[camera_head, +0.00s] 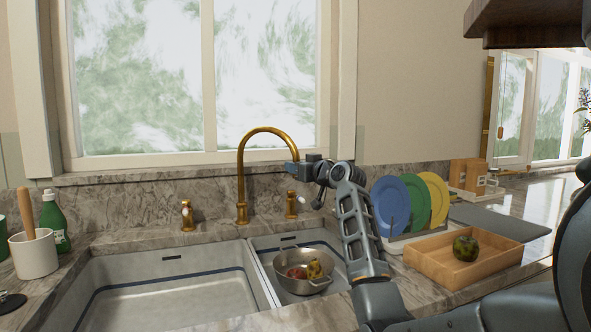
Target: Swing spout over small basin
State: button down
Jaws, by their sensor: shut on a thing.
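The brass faucet (241,185) stands behind the two basins, near the divider between them. Its arched spout (266,130) bends to the right, and its end is in the picture above the small basin (262,242) on the right. How far forward the end reaches is hard to tell. My gripper (292,167) comes from the right and is shut on the spout near its end. My fingers partly hide the spout tip. The large basin (150,300) on the left is empty.
A metal colander (301,286) with fruit sits in the small basin. Two brass handles (187,216) (291,204) flank the faucet. Right are a plate rack with plates (391,205) and a wooden tray (440,270) holding a green fruit. A green bottle (54,222) and white crock (35,256) stand left.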

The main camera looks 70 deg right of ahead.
jog(key=c, duration=0.9)
grip_release()
jog(key=shift+c, duration=0.2)
jog(key=v, duration=0.7)
jog(key=shift+s+a+b, duration=0.2)
jog(key=shift+s+b, duration=0.15)
jog(key=shift+b, duration=0.05)
